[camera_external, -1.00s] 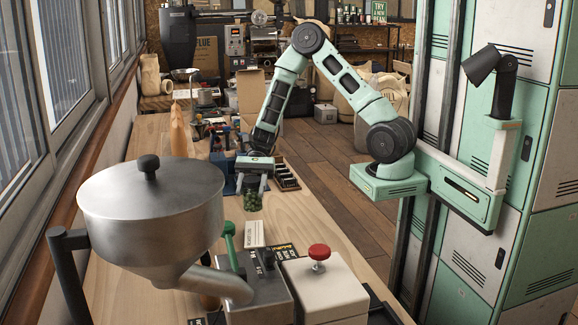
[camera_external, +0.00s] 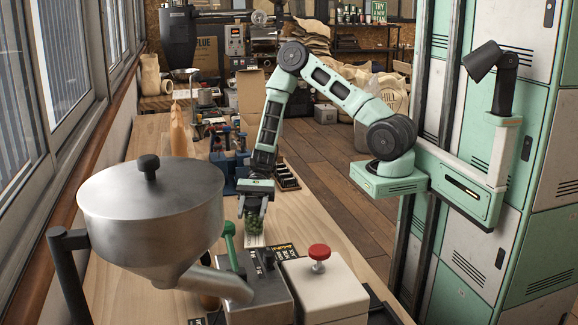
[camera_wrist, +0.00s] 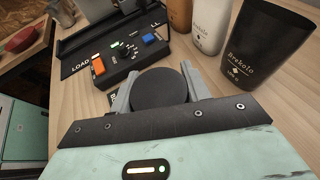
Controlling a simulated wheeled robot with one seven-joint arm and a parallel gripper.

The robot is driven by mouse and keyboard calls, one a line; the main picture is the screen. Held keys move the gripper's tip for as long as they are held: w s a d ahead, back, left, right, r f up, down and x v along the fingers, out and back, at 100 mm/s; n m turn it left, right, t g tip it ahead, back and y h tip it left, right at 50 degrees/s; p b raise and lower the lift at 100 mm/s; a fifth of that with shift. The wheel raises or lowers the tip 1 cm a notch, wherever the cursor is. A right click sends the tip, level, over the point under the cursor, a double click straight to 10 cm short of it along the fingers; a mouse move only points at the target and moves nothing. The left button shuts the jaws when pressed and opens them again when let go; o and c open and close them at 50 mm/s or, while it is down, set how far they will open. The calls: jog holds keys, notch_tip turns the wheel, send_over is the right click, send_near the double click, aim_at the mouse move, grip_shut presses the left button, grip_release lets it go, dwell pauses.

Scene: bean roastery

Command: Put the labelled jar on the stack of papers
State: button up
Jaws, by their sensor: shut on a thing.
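My gripper (camera_external: 254,207) is shut on a small jar with green contents (camera_external: 253,224). In the wrist view my gripper (camera_wrist: 157,82) has its fingers on both sides of the jar's round dark lid (camera_wrist: 160,91); the jar's body and label are hidden below it. A pale sheet or stack of papers (camera_external: 254,240) lies on the bench just under or behind the jar in the external view. I cannot tell whether the jar touches it.
A metal hopper (camera_external: 150,205) and a white box with a red knob (camera_external: 322,285) stand in the foreground. A black control panel (camera_wrist: 118,55) and a dark labelled bag (camera_wrist: 262,45) stand near my gripper. Bare wood (camera_external: 300,215) lies to the right.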

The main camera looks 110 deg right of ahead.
jog(key=shift+f, duration=0.3)
jog(key=o, duration=1.1)
jog(key=shift+f, duration=0.1)
